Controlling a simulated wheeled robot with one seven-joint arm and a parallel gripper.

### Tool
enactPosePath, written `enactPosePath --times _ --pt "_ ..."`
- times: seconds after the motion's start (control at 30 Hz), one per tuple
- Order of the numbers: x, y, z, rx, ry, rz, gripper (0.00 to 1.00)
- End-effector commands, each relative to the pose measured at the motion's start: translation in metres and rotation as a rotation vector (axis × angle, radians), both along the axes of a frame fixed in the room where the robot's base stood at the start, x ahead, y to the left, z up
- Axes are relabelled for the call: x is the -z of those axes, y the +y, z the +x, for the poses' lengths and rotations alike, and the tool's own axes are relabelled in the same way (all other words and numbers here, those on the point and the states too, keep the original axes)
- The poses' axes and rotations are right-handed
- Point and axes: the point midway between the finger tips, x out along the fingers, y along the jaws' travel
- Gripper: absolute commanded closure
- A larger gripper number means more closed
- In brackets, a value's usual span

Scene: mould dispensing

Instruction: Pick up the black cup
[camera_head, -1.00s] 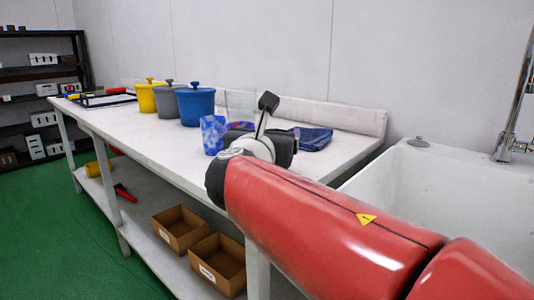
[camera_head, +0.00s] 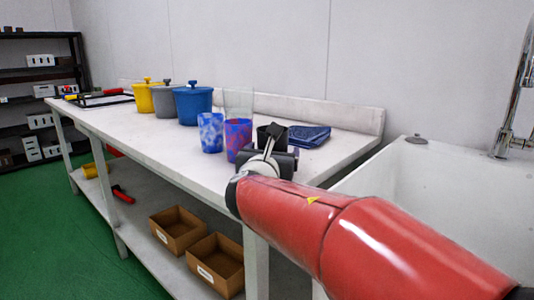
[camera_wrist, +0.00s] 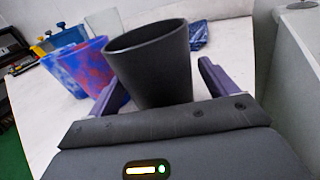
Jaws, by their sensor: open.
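The black cup (camera_wrist: 155,68) stands upright on the white table in the wrist view, straight ahead of my gripper (camera_wrist: 158,85). The gripper is open, with one finger on each side of the cup's lower part; I cannot tell whether either touches it. In the head view the black cup (camera_head: 272,138) shows only in part behind my wrist, at the table's near right part. My gripper's fingers are hidden there by the arm.
A blue-and-red cup (camera_head: 237,138) stands close to the left of the black cup, with a blue-and-white cup (camera_head: 210,132) beyond. A clear container (camera_head: 239,102) stands behind. Lidded yellow, grey and blue pots (camera_head: 193,105) stand farther left.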

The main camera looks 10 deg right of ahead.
Motion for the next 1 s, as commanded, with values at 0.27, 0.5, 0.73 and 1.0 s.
enactPosePath --times 0.27,0.5,0.73,1.0 --pt "-0.0002 -0.0019 0.0040 -0.001 0.000 0.000 0.15" --pt "-0.0002 -0.0018 0.0038 0.000 0.000 0.000 0.44" --pt "-0.0005 -0.0018 0.0037 0.000 -0.001 0.000 0.68" --pt "-0.0023 -0.0018 0.0037 0.000 -0.001 0.001 0.68"
